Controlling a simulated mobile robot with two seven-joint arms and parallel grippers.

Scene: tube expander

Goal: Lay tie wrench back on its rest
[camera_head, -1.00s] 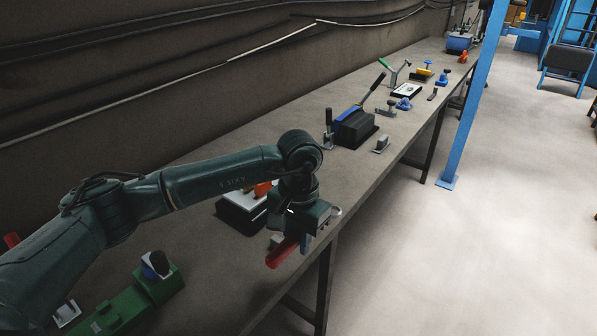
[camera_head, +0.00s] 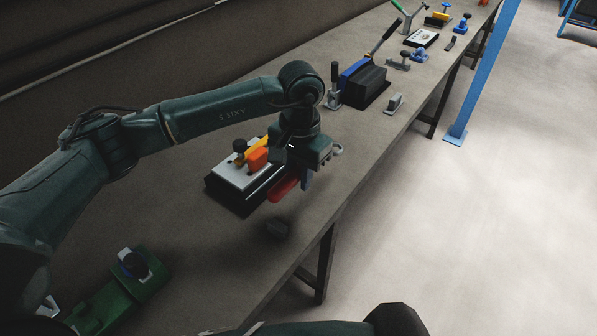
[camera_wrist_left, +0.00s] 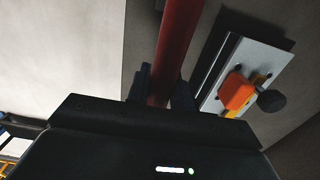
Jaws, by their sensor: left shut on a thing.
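My left gripper (camera_head: 298,182) is shut on the tie wrench, whose red handle (camera_head: 284,188) slants down and left below the fingers in the head view. A silver ring-like end (camera_head: 337,149) shows on the other side of the gripper. In the wrist view the red handle (camera_wrist_left: 177,45) runs up from between the two dark fingers (camera_wrist_left: 162,95). The wrench appears held above the bench near its front edge. My right gripper is not in view.
A white-topped device (camera_head: 232,176) with an orange part (camera_head: 257,160) stands close left of the wrench. A green fixture (camera_head: 117,300) is nearer me. A black-and-blue tool (camera_head: 363,85) and grey block (camera_head: 395,103) lie farther along. The bench's front edge is close.

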